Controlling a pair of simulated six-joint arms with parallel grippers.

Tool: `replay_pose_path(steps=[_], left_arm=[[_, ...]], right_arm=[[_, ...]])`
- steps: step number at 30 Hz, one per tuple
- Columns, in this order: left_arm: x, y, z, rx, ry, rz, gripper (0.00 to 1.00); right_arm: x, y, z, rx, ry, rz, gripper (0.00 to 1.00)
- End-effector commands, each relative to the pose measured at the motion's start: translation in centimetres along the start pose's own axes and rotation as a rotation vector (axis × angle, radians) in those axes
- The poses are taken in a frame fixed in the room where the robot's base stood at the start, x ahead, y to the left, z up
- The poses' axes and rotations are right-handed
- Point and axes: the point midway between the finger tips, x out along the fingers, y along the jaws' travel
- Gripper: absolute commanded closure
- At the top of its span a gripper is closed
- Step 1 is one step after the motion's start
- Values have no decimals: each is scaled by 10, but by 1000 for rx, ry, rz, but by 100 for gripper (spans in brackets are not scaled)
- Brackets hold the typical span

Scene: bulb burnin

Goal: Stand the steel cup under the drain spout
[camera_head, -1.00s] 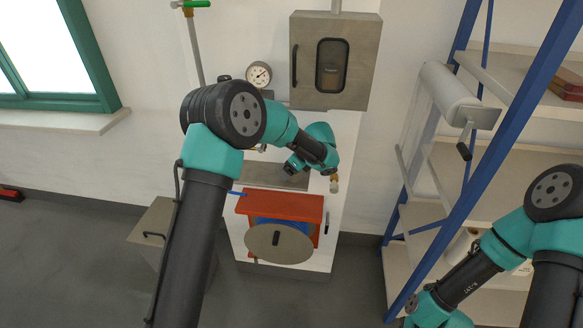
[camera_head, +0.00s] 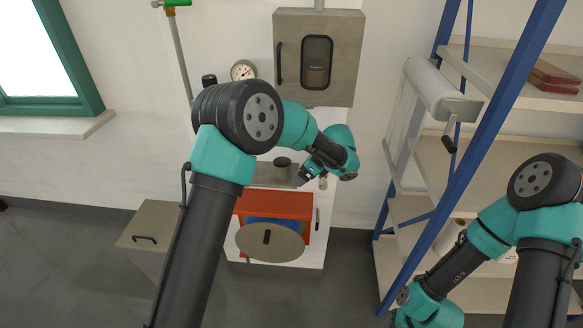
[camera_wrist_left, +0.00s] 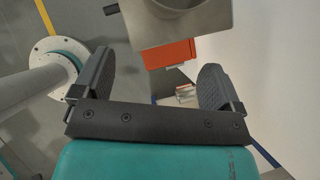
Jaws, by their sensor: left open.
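The dark grey steel cup (camera_head: 283,164) stands upright on a grey steel ledge (camera_head: 262,181) above the red cabinet in the head view. My left gripper (camera_head: 302,178) is just right of the cup, apart from it in the picture. In the left wrist view, my left gripper (camera_wrist_left: 157,60) is open with nothing between its fingers. A round grey rim with a dark inside, likely the cup (camera_wrist_left: 180,6), shows at the top edge there. I cannot make out the drain spout; my left arm covers part of that area.
A wall box (camera_head: 318,60) hangs above the ledge, with a gauge (camera_head: 243,70) to its left. A blue-framed shelf (camera_head: 470,135) stands right.

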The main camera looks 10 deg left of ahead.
Motion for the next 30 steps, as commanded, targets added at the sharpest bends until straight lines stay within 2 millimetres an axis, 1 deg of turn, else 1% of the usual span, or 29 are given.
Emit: replay_pose_path(steps=[1, 3, 9, 22, 24, 30], left_arm=[[-5, 0, -8, 1, 0, -1, 9], [-10, 0, -15, 0, 0, 0, 9], [-16, 0, -25, -1, -1, 1, 9], [-16, 0, -25, -1, 0, 1, 9], [-16, 0, -25, -1, 0, 1, 4], [-16, 0, -25, -1, 0, 1, 4]], right_arm=[[0, 0, 0, 0, 0, 0, 57], [0, 0, 0, 0, 0, 0, 57], [0, 0, 0, 0, 0, 0, 57], [0, 0, 0, 0, 0, 0, 57], [0, 0, 0, 0, 0, 0, 57], [0, 0, 0, 0, 0, 0, 57]])
